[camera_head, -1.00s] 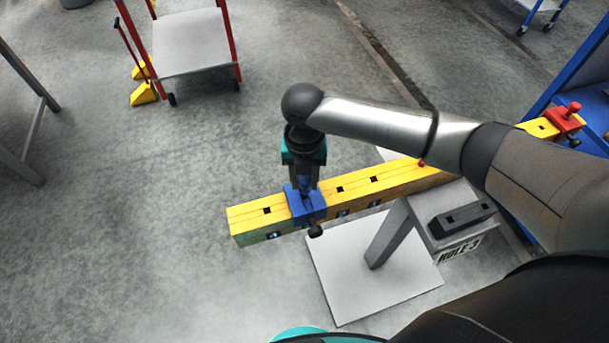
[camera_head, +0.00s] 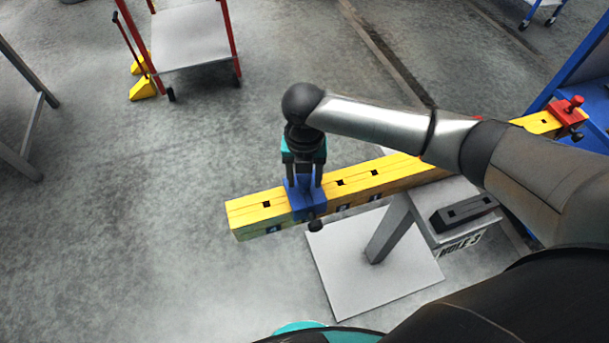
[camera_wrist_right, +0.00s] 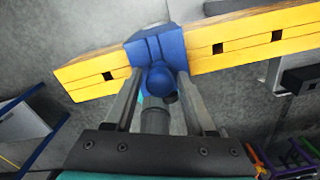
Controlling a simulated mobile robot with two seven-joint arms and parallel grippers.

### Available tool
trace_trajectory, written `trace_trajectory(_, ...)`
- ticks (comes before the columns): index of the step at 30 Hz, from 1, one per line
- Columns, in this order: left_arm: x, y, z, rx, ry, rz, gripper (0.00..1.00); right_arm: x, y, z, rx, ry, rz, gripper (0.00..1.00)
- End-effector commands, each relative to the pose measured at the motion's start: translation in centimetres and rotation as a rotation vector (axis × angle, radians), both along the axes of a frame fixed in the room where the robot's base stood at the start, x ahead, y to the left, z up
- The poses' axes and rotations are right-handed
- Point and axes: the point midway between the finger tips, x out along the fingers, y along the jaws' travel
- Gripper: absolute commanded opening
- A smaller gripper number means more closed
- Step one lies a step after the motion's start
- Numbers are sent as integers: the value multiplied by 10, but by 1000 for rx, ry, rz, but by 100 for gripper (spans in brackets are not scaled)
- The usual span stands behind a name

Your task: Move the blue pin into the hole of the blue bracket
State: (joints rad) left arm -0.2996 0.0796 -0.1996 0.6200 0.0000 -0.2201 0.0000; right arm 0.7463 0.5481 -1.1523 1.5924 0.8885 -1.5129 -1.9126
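The blue bracket (camera_head: 304,205) sits astride the yellow beam (camera_head: 262,209) near its left end, with a dark knob on its front side. In the right wrist view the bracket (camera_wrist_right: 158,46) is ahead of the gripper. The blue pin's round head (camera_wrist_right: 161,80) shows against the bracket, between the fingers; its shaft and the hole are hidden, so how deep it sits cannot be told. My right gripper (camera_head: 304,184) is over the bracket, its fingers apart on either side of the pin. The gripper also shows in the wrist view (camera_wrist_right: 160,84), with gaps beside the pin's head. My left gripper is out of view.
A red bracket with a red pin (camera_head: 573,104) is at the beam's far right end, near a blue frame (camera_head: 575,75). A grey stand with a dark block (camera_head: 464,212) is below the beam. A red-legged cart (camera_head: 190,40) stands at the back.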

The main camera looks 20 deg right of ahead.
Motion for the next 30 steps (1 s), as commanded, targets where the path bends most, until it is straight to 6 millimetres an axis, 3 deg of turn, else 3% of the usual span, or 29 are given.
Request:
trace_trajectory(4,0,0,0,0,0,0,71,0,0,0,0,0,0,73)
trace_trajectory(12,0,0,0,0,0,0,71,0,0,1,0,0,0,73)
trace_trajectory(16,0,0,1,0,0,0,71,1,0,12,1,-3,0,73)
trace_trajectory(30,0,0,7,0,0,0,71,1,1,116,1,-6,1,73)
